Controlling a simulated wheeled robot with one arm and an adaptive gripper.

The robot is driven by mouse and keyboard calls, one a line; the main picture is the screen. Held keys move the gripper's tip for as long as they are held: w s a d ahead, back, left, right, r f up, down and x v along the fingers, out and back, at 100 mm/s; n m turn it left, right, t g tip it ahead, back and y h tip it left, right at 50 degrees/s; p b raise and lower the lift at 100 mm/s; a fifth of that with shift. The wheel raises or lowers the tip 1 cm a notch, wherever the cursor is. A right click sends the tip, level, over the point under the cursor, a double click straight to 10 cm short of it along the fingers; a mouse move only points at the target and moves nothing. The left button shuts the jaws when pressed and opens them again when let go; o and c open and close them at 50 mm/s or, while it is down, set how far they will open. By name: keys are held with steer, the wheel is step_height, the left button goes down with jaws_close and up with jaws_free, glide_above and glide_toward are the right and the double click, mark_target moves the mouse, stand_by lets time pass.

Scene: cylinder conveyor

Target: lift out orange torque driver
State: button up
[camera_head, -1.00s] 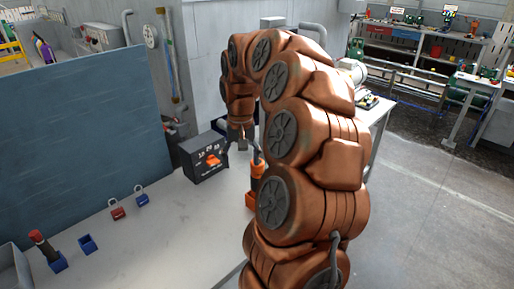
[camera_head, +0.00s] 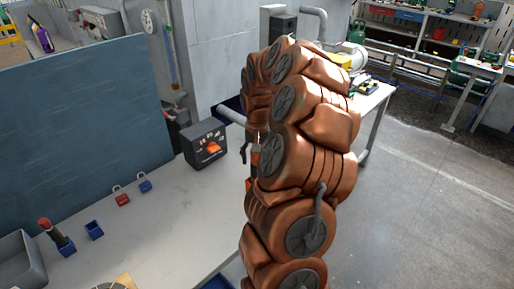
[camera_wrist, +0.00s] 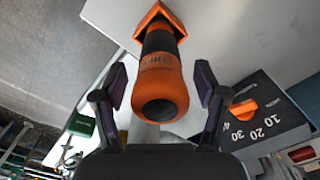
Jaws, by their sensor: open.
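The torque driver (camera_wrist: 160,78) has an orange and black handle and stands in an orange holder (camera_wrist: 160,14), at the top middle of the wrist view. Its round butt end faces the wrist camera. My gripper (camera_wrist: 161,74) is open, with one dark finger on each side of the handle and a visible gap on both sides. In the head view, my gripper (camera_head: 249,152) is mostly behind my arm. Only a small orange part of the driver (camera_head: 255,158) shows there, and the holder is hidden.
A black dial box (camera_head: 204,143) with an orange knob stands close by, left of my gripper. The table between is clear.

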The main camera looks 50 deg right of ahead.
steer(key=shift+f, duration=0.35)
steer(key=shift+c, duration=0.4)
steer(key=shift+r, duration=0.1)
steer(key=c, duration=1.3)
